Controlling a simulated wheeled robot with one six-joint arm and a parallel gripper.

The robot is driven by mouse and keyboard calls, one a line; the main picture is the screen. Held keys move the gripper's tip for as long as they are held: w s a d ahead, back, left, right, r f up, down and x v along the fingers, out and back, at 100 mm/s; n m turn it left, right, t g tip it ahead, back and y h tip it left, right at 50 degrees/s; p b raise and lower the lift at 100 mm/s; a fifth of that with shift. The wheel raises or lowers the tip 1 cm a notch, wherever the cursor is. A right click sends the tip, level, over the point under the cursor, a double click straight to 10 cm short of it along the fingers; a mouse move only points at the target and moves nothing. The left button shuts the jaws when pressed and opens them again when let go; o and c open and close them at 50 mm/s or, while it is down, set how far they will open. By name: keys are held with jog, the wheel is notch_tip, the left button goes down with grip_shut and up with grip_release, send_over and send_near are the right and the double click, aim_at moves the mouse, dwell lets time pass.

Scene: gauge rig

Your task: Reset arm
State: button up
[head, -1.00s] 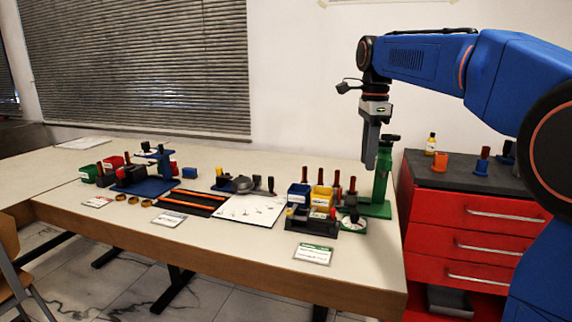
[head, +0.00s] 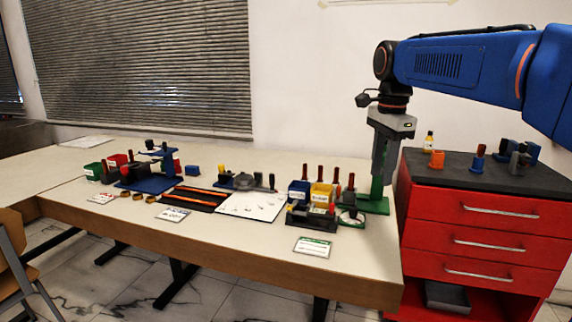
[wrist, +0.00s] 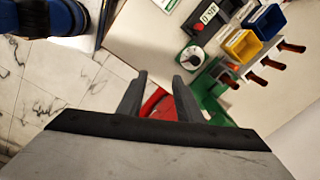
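My blue arm reaches in from the right in the head view, with my gripper (head: 383,165) pointing down in front of the green stand (head: 377,200) at the table's right end.
The table (head: 250,250) holds a blue bin (head: 298,193), a yellow bin (head: 320,196), a round dial (head: 350,217), a white sheet (head: 252,206) and a blue stand (head: 150,184). The red drawer cabinet (head: 480,225) has a yellow-capped bottle (head: 429,141) and holders on top.

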jog(key=s+d+f+n+t, duration=0.2)
jog(key=s+f+n, duration=0.5)
jog(key=s+f, duration=0.4)
jog(key=s+d+f+n+t, duration=0.2)
jog(key=s+f+n, duration=0.6)
jog(key=s, duration=0.8)
notch_tip(320, 180, down, 4)
jog(key=shift+s+d+r, duration=0.25)
jog(key=shift+s+d, duration=0.15)
jog(key=shift+d, duration=0.25)
